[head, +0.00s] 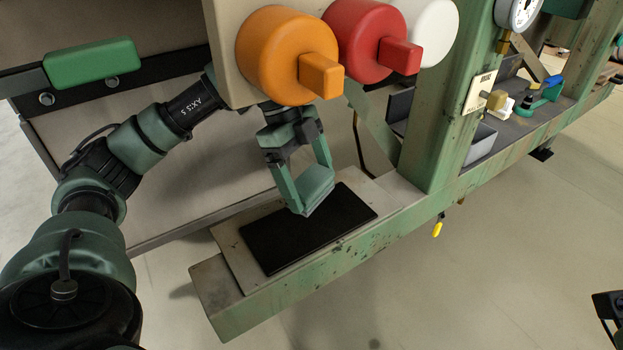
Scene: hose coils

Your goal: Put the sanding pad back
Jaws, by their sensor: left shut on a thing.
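My left gripper (309,192) reaches in from the left and points down over the bench end. It is shut on a small teal-green block with a grey lower edge, which I take for the sanding pad (314,184). The pad is tilted between the fingers, over the black rectangular mat (290,242). I cannot tell whether it touches the mat. The mat lies on a pale board (232,249) at the near end of the green beam.
Orange (268,50), red (358,38) and white (433,30) knobs jut out just above my left gripper. A green post (446,95) with a gauge (516,12) stands to the right. Beyond it is a grey bin (481,143). Open floor lies at lower right.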

